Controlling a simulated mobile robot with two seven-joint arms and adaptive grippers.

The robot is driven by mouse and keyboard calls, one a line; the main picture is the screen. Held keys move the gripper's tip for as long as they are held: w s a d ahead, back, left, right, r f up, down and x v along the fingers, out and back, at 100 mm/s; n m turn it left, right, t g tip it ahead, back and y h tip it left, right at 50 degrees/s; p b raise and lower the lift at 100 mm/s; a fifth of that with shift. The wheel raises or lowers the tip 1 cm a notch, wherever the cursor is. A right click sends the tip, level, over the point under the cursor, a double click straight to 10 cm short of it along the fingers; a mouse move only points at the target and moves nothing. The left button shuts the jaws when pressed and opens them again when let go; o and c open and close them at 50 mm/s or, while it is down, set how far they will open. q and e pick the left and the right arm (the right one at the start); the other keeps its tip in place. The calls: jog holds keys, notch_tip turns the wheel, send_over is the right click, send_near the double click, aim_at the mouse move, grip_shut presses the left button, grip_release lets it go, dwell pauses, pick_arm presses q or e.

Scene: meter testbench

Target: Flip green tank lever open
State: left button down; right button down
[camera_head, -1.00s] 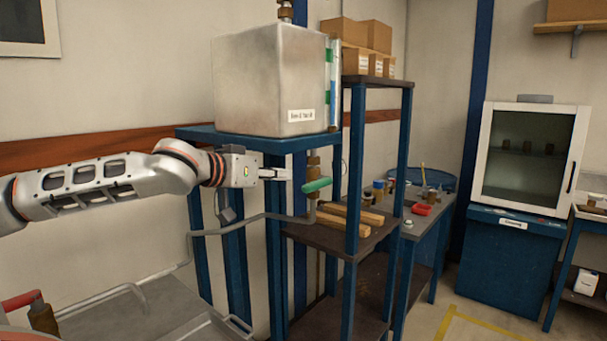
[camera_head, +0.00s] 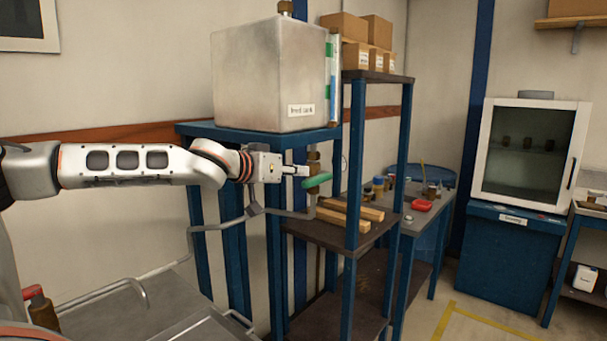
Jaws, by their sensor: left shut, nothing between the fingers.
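The green lever (camera_head: 317,181) sits on the brass valve (camera_head: 313,158) on the pipe below the metal tank (camera_head: 270,75). The tank stands on a blue stand (camera_head: 200,130). The lever lies nearly level, its right end tilted slightly up. My left gripper (camera_head: 304,170) comes in from the left at the valve, shut and empty. Its fingertips are just above the lever's left end; I cannot tell whether they touch it. Part of the valve is hidden behind the fingers. My right gripper is not in view.
A dark shelf (camera_head: 325,234) with wooden blocks (camera_head: 350,213) is just below and right of the lever. Blue shelf posts (camera_head: 355,170) stand to the right. A grey pipe (camera_head: 215,227) runs left below my arm. A grey cart top (camera_head: 115,310) fills the lower left.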

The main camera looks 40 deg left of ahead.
pick_arm(q)
jog(key=shift+x, duration=0.8)
